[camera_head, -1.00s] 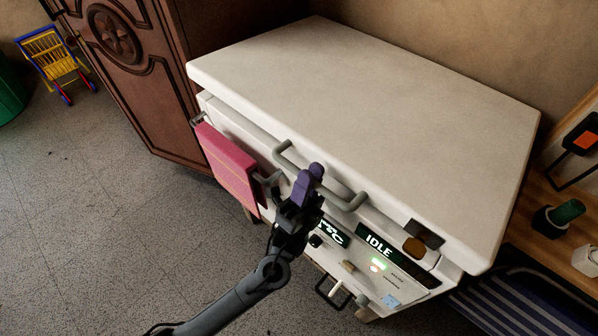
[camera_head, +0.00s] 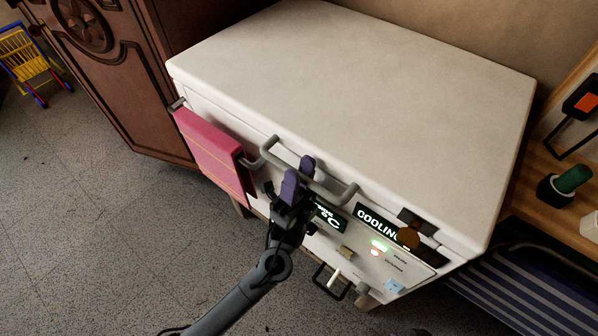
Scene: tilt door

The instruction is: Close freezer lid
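A white chest freezer (camera_head: 300,210) stands at the centre, with its broad white lid (camera_head: 350,95) lying flat on the body. A grey bar handle (camera_head: 335,192) runs along the lid's front edge. The front panel display (camera_head: 376,224) reads "COOLING". My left gripper (camera_head: 299,178), with purple fingertips, is at the handle's middle, in front of the freezer's front. The two fingertips show close together, and I cannot tell whether they grip the bar. My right gripper is not in view.
A pink towel (camera_head: 212,150) hangs at the freezer's front left. A carved dark wooden cabinet (camera_head: 110,70) stands to the left. A wooden shelf (camera_head: 545,205) with a green-topped item (camera_head: 570,181) is at the right. Open floor (camera_head: 90,220) lies at the front left.

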